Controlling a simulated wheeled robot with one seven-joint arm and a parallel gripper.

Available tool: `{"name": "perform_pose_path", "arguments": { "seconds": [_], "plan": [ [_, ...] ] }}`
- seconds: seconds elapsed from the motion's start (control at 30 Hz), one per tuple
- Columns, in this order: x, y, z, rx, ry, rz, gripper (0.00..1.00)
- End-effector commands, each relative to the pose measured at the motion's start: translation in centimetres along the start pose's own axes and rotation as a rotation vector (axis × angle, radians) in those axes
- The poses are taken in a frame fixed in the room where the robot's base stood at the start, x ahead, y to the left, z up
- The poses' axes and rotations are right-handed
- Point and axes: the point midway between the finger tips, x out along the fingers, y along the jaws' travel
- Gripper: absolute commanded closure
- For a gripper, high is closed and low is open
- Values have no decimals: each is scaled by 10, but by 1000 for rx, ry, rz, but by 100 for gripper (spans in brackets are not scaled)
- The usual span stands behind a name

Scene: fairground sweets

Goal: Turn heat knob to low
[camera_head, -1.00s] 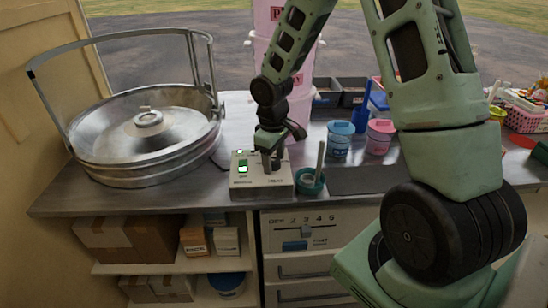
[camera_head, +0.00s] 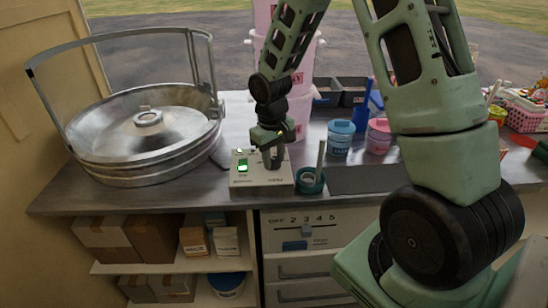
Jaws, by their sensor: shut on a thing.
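A small cream control box (camera_head: 250,186) stands near the front edge of the metal counter. A lit green switch (camera_head: 242,168) is on its left side. My gripper (camera_head: 273,163) points down onto the right part of the box top, shut on the heat knob. The knob is mostly hidden by the fingers, and which setting it points to cannot be read. The printing on the box is too small to read.
A large metal pan with a tall handle (camera_head: 145,140) stands left of the box. A teal cup holding a stick (camera_head: 310,180) is close on the right. Blue (camera_head: 340,140) and pink (camera_head: 379,137) tubs stand farther right. Drawers and shelves are below.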

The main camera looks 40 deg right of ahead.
Motion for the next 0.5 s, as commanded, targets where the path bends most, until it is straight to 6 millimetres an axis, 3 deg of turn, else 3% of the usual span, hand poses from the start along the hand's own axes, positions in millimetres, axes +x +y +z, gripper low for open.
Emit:
{"name": "perform_pose_path", "arguments": {
  "seconds": [0.5],
  "plan": [
    [-2, 0, -1, 463, -21, 1, 89]
  ]
}}
